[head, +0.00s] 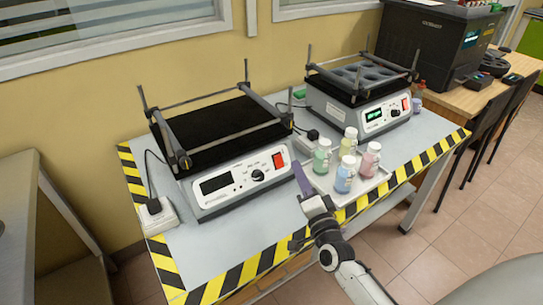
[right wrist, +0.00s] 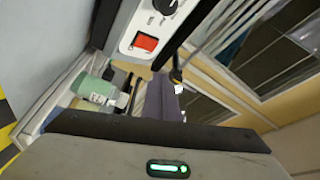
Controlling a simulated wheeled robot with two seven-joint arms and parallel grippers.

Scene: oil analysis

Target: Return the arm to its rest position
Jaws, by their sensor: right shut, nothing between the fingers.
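My right gripper (head: 301,178) is shut and empty. It hangs over the table between the left shaker and the white tray, with its arm coming in from the bottom right. In the right wrist view its closed fingers (right wrist: 160,100) point towards the wall and window, with nothing between them. My left gripper is not in view.
The left shaker (head: 215,188) has a dark display. The right shaker (head: 340,113) has a lit display. A white tray (head: 381,184) holds several capped bottles, including a blue one (head: 344,177) close to my right arm. Black and yellow tape (head: 245,272) edges the table.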

